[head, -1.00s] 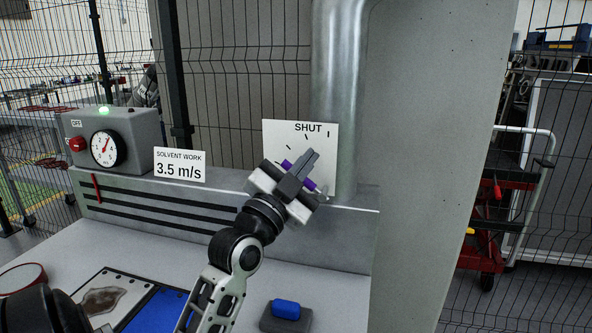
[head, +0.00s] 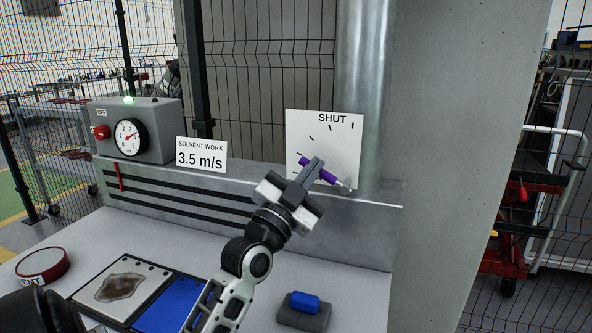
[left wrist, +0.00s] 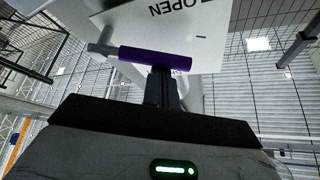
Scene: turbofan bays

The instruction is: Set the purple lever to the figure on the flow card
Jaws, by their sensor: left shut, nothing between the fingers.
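The purple lever (head: 325,176) sits in front of a white plate (head: 347,142) marked SHUT with tick marks. Its handle slants up and left from a grey pivot at the lower right. The flow card (head: 201,155) reads SOLVENT WORK 3.5 m/s. My left gripper (head: 312,170) is shut and empty, its fingertips against or just beside the lever and hiding part of it. In the left wrist view the purple handle (left wrist: 155,59) lies across just beyond the shut fingertips (left wrist: 161,72), with OPEN on the plate behind. My right gripper is not in view.
A round gauge (head: 129,137) with a red needle is on a grey box with a green lamp and red button. A slotted ledge (head: 240,205) runs behind the bench. A blue block on a grey pad (head: 303,312), a blue panel and a stained plate lie on the bench.

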